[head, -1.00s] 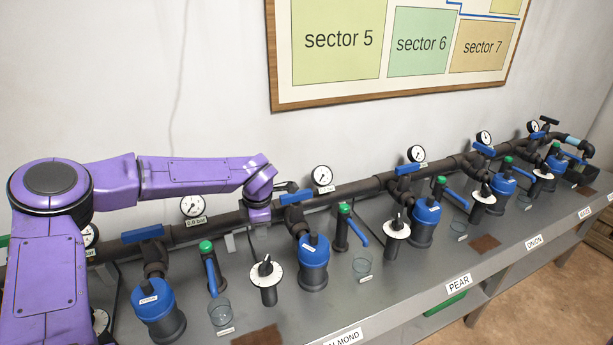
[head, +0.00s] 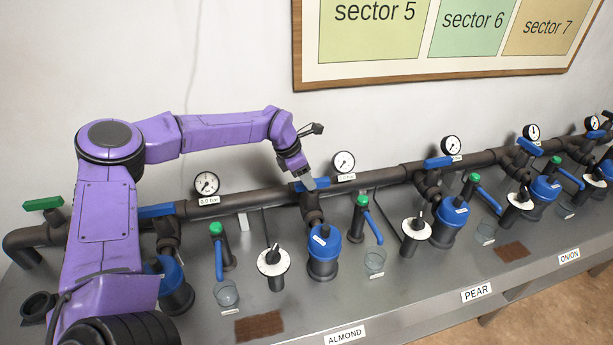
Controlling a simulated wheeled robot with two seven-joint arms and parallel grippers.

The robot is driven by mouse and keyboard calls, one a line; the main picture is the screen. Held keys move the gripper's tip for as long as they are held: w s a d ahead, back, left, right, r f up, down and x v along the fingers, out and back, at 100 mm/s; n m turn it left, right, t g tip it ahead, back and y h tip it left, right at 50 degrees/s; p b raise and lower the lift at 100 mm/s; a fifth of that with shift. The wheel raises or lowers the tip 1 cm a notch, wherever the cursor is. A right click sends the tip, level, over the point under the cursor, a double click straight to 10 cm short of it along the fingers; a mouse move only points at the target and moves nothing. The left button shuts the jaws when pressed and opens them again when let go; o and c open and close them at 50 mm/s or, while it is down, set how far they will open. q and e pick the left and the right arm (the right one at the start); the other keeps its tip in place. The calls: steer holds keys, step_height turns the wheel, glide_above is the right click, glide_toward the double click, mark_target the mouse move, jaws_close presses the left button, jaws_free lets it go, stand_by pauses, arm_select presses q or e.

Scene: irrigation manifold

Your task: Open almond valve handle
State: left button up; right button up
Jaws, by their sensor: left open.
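The ALMOND label (head: 345,336) is on the bench's front edge. Behind it, a blue valve handle (head: 325,182) sits on top of a branch at the dark main pipe, lying roughly along that pipe. A blue-topped filter (head: 323,243) stands below this branch. My left gripper (head: 307,183) is open and points down at this handle, its fingers hiding part of it. I cannot tell whether the fingers touch the handle. My right gripper is not in view.
A pressure gauge (head: 344,162) stands just right of the handle. Another blue handle (head: 157,210) is left along the pipe, partly behind my arm. Green-capped taps (head: 362,203), a white dial (head: 273,262) and a glass cup (head: 375,262) crowd the bench in front.

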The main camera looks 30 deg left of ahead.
arm_select(q)
steer(key=w+f, duration=0.2)
steer(key=shift+w+d+f, duration=0.25)
steer(key=shift+w+f, duration=0.05)
steer(key=shift+f, duration=0.05)
steer(key=shift+w+a+f+g, duration=0.1)
steer(key=shift+w+f+g, duration=0.05)
steer(key=shift+w+g, duration=0.15)
steer(key=shift+s, duration=0.25)
steer(key=c, duration=0.5)
steer(key=shift+s+r, duration=0.35)
steer(key=shift+r, duration=0.05)
jaws_close()
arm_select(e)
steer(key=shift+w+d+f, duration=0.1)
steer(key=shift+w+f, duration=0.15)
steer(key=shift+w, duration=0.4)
